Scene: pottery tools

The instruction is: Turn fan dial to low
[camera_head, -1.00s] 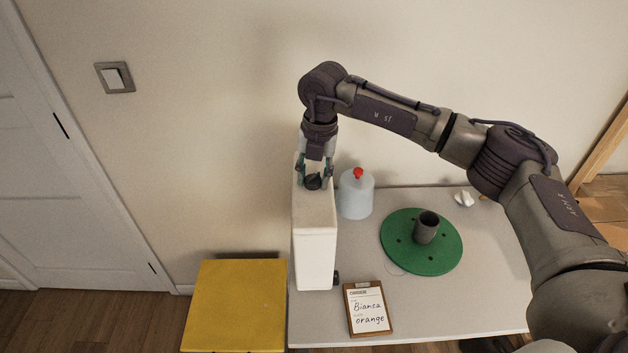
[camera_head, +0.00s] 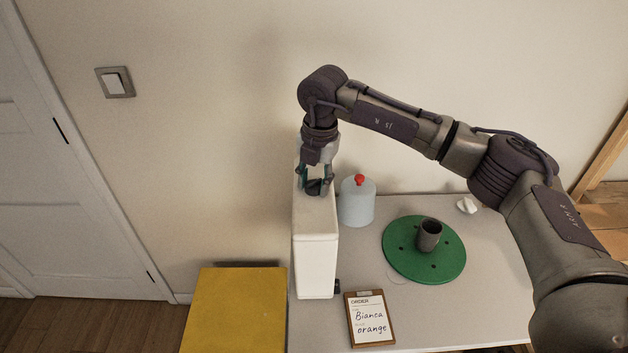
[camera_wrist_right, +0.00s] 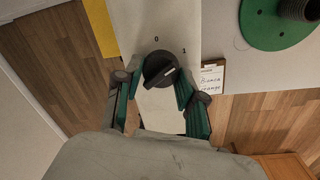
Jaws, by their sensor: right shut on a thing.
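The fan is a tall white box (camera_head: 316,245) at the left end of the table. Its black dial (camera_head: 314,188) is on top and also shows in the right wrist view (camera_wrist_right: 158,69). The printed marks "0" and "1" show beside the dial. Its pale pointer line slants up and right, roughly toward the "1" side. My right gripper (camera_head: 315,183) comes down from above with its fingers on either side of the dial, shut on it. The fingers (camera_wrist_right: 158,86) flank the knob in the wrist view. My left gripper is not in view.
A pale blue bottle with a red top (camera_head: 357,203) stands close to the right of the fan. A green disc (camera_head: 400,262) bears a dark cup (camera_head: 428,235). An order clipboard (camera_head: 370,318) lies in front. A yellow surface (camera_head: 235,310) is at left.

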